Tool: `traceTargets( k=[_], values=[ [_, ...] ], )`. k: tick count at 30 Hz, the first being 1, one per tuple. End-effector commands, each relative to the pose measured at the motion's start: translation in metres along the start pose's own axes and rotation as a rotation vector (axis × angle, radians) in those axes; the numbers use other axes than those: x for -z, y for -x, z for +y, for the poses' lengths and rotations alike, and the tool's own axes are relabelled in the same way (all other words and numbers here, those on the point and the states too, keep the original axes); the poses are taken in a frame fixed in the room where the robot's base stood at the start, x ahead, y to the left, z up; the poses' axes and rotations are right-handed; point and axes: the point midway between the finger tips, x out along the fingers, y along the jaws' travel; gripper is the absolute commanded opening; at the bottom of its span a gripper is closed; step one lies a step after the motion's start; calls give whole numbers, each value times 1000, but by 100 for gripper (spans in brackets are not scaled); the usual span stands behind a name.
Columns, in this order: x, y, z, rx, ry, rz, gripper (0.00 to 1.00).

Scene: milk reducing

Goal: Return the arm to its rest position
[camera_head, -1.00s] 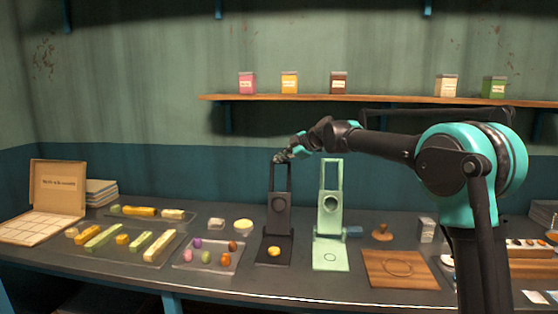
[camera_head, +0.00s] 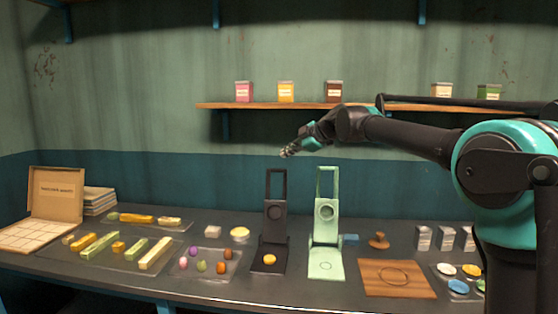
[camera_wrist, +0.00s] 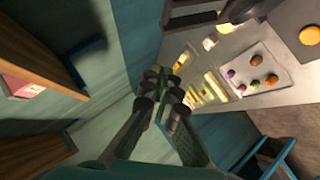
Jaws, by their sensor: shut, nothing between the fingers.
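My gripper (camera_head: 288,152) hangs in the air in front of the wall, above and behind the black press stand (camera_head: 276,215). My arm reaches in from the right side of the head view. In the wrist view my gripper (camera_wrist: 163,95) has its fingers together with nothing between them. It touches nothing on the table. The black stand holds a yellow round piece on its base, and a pale green press stand (camera_head: 326,225) is beside it to the right.
A wall shelf (camera_head: 300,104) with several small jars runs behind my arm. The table holds a tray of coloured balls (camera_head: 207,262), trays of bars, an open box (camera_head: 55,200) at the left and a wooden board (camera_head: 397,278). The air left of my gripper is clear.

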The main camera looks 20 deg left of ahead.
Motion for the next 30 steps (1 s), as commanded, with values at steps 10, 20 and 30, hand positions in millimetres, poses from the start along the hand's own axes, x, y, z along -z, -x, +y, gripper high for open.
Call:
traceTargets(
  k=[10,20,30],
  values=[
    [0,31,1,1,0,0,0],
    [-77,64,-63,29,-247,-125,0],
    [-212,147,-240,-7,-822,-437,0]
  ],
)
